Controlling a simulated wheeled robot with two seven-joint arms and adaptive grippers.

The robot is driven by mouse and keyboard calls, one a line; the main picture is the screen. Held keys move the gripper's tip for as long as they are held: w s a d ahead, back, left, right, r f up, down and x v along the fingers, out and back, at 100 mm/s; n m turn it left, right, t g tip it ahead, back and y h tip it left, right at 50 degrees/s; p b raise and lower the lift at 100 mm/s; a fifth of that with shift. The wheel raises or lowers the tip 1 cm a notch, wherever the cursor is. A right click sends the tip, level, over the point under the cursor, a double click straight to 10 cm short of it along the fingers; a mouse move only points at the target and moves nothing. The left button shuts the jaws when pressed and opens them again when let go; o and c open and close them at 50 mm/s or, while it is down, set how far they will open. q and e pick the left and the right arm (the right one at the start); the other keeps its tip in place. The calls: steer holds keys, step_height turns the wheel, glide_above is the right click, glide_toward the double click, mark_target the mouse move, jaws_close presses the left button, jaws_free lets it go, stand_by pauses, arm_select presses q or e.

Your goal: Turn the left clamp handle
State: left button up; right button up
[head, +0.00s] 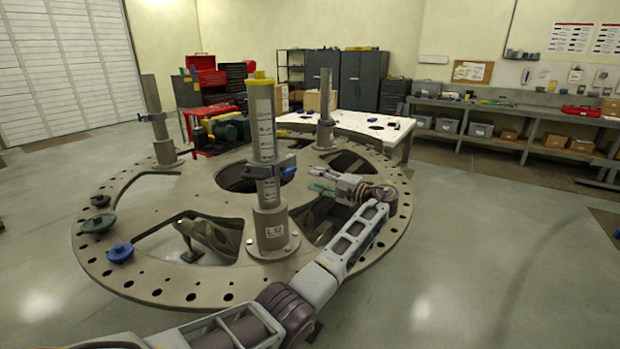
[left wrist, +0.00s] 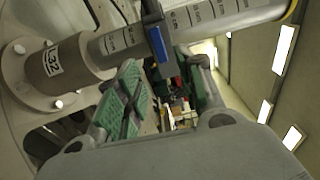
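A grey post (head: 262,120) with a yellow cap and measuring marks stands on the round turret plate (head: 205,190). Its dark clamp (head: 262,169) carries a blue handle (head: 288,172) pointing right. My left gripper (head: 317,181) is just right of this handle, apart from it and empty. In the left wrist view, its green-padded fingers (left wrist: 163,80) are spread. The blue handle (left wrist: 156,38) shows beyond and between the fingertips, against the post (left wrist: 185,22). A rear left post (head: 152,105) also has a clamp (head: 152,117) with a small blue end. My right gripper is out of view.
Another post (head: 326,100) stands at the rear right of the plate. A blue knob (head: 120,252) and a dark green knob (head: 98,223) sit at its left edge. Large openings cut the plate. A white table (head: 350,126) stands behind; the right floor is clear.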

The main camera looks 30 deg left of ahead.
arm_select(q)
steer(key=shift+s+d, duration=0.1)
steer(key=shift+d, duration=0.6)
steer(key=shift+f, duration=0.1)
